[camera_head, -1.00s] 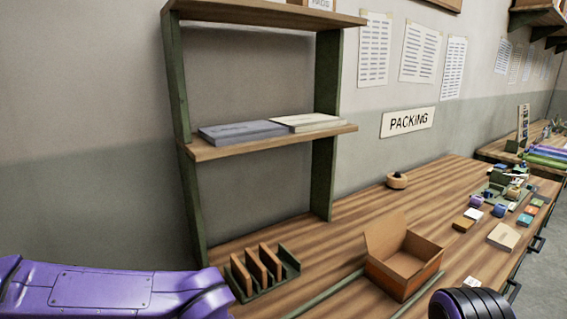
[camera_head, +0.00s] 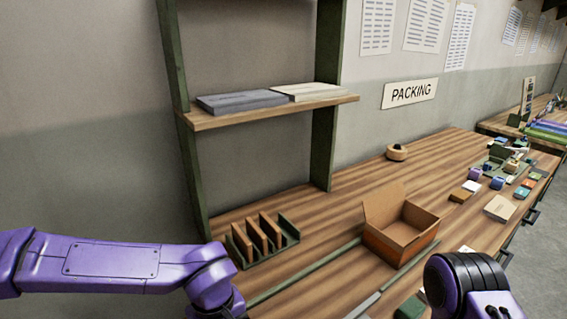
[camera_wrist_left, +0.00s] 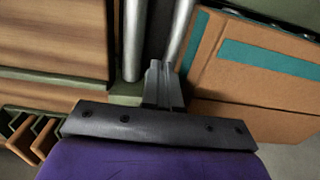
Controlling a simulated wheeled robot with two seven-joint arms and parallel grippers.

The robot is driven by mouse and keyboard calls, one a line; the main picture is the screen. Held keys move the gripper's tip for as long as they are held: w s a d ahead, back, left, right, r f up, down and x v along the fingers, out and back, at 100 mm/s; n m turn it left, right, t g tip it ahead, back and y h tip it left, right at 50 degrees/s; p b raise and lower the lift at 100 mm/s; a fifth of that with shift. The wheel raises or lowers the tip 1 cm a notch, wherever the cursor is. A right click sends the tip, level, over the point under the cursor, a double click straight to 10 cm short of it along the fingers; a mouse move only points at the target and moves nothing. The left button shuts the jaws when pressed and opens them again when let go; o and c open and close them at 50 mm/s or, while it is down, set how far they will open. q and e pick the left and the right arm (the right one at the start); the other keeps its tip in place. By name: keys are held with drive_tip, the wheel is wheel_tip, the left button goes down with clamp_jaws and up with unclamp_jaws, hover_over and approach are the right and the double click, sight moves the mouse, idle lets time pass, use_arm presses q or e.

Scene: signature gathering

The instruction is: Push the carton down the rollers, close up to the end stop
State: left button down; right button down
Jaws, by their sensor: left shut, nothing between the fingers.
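An open brown carton (camera_head: 400,250), its flap raised, stands on the bench in the head view beside a green rail (camera_head: 300,270). In the left wrist view a brown carton surface with a teal strip (camera_wrist_left: 265,57) fills the right side; I cannot tell if it is the same carton. Metal rollers (camera_wrist_left: 134,40) run just left of it. My left gripper (camera_wrist_left: 160,72) is shut and empty, its fingertips over the rollers close to the carton; contact is unclear. It lies below the head view. My right wrist shows at the bottom right, its gripper out of frame.
A slotted rack with brown dividers (camera_head: 258,240) stands left of the rail and shows in the wrist view (camera_wrist_left: 35,135). A shelf (camera_head: 270,111) with flat boxes rises behind. A tape roll (camera_head: 397,152) and several small items lie farther right.

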use_arm(q)
drive_tip(key=shift+f, duration=0.85)
